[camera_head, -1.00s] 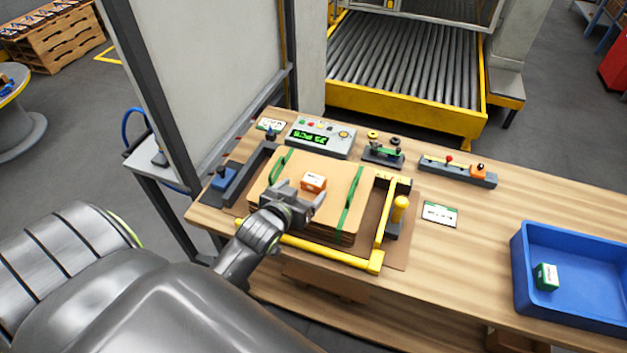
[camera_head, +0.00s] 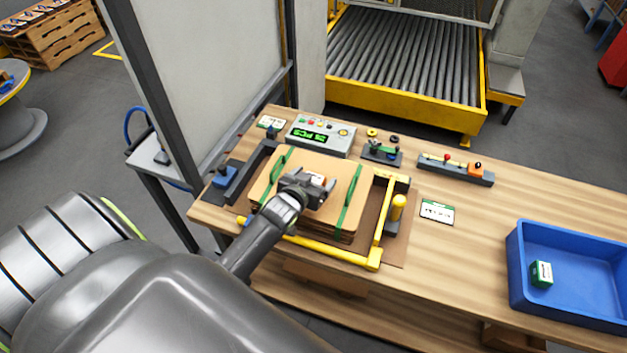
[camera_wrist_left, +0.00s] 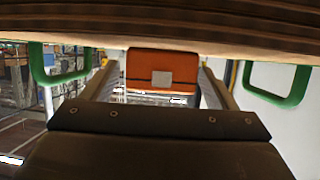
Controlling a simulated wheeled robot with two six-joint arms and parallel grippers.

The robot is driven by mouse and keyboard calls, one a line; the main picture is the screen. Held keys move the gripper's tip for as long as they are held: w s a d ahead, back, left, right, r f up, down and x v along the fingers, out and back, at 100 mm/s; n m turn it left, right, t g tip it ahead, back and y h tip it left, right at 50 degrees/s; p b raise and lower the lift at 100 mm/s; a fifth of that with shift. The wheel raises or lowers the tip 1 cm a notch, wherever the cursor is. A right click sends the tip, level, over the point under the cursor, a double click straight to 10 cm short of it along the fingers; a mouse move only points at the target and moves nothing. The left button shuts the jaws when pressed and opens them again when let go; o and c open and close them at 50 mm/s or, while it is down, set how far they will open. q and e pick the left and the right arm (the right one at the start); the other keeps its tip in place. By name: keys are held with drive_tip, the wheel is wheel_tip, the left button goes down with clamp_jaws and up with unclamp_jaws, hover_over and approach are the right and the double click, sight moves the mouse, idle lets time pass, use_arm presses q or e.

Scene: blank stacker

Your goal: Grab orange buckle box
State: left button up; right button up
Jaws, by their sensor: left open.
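The orange buckle box (camera_head: 319,181) lies on top of the stack of tan cardboard blanks (camera_head: 345,185), mostly hidden behind my left gripper in the head view. My left gripper (camera_head: 316,188) is low over the stack, with its fingers open. In the left wrist view, the orange buckle box (camera_wrist_left: 162,70) shows its orange side with a pale patch, between the two spread fingers. I cannot tell whether either finger touches it. My right gripper is not in view.
Green straps (camera_head: 349,198) run over the stack. A yellow frame (camera_head: 330,254) with a yellow-capped post (camera_head: 398,208) borders it. A control box (camera_head: 320,136) stands behind. A blue bin (camera_head: 580,255) holding a green-and-white box (camera_head: 541,274) is at the right.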

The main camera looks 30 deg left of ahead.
use_arm(q)
drive_tip(key=c, duration=0.9)
drive_tip(key=shift+c, duration=1.2)
drive_tip(key=shift+r, duration=0.15)
